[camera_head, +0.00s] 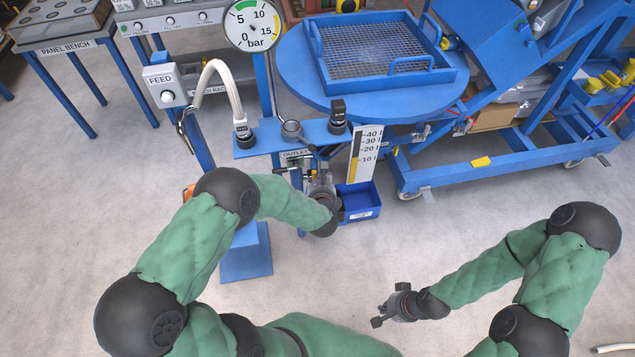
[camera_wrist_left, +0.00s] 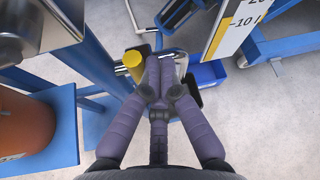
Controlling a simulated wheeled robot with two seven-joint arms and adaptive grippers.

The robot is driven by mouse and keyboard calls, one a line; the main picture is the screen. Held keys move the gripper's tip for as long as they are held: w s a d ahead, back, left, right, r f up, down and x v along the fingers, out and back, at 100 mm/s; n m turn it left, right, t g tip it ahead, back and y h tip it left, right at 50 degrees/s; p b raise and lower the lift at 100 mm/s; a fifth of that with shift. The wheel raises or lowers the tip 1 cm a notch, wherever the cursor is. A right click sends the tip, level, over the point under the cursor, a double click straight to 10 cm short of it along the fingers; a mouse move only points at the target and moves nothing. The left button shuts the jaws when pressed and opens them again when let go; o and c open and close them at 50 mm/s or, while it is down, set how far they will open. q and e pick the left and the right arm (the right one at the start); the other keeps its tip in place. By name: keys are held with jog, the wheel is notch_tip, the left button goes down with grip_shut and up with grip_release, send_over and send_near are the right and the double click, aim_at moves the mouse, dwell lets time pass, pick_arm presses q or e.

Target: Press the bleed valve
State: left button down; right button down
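My left gripper (camera_head: 319,182) is at the fittings below the OUTLET label (camera_head: 295,154). In the left wrist view its two fingers (camera_wrist_left: 159,72) are together, with nothing visible between them. A round yellow cap (camera_wrist_left: 132,58) stands just left of the fingertips there; I cannot tell whether they touch it. No bleed valve label is readable, so I cannot tell which fitting is the valve; the gripper and arm hide part of this area. My right gripper (camera_head: 389,305) is open and empty above the floor.
A blue bin (camera_head: 360,202) lies right of the left gripper, below a level scale (camera_head: 364,152). A pressure gauge (camera_head: 252,24) and a FEED knob (camera_head: 167,96) stand behind. A round blue table (camera_head: 300,80) holds a mesh tray (camera_head: 355,80). Floor around the right gripper is clear.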

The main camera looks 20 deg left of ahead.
pick_arm(q)
jog(key=shift+s+a, duration=0.1)
jog(key=shift+a, duration=0.05)
dwell(0.3)
jog(key=v, duration=1.2)
dwell(0.4)
jog(key=s+d+f+n+g+h+p, duration=0.3)
jog(key=s+f+n+g, duration=0.3)
jog(key=n, duration=0.8)
jog(key=s+d+f+n+g+h+p, duration=0.4)
jog(key=s+n, duration=0.7)
jog(key=n, duration=0.4)
jog(key=shift+s+f+n+g+h, duration=0.35)
jog(key=shift+f+g+h, duration=0.5)
jog(key=shift+f, duration=0.45)
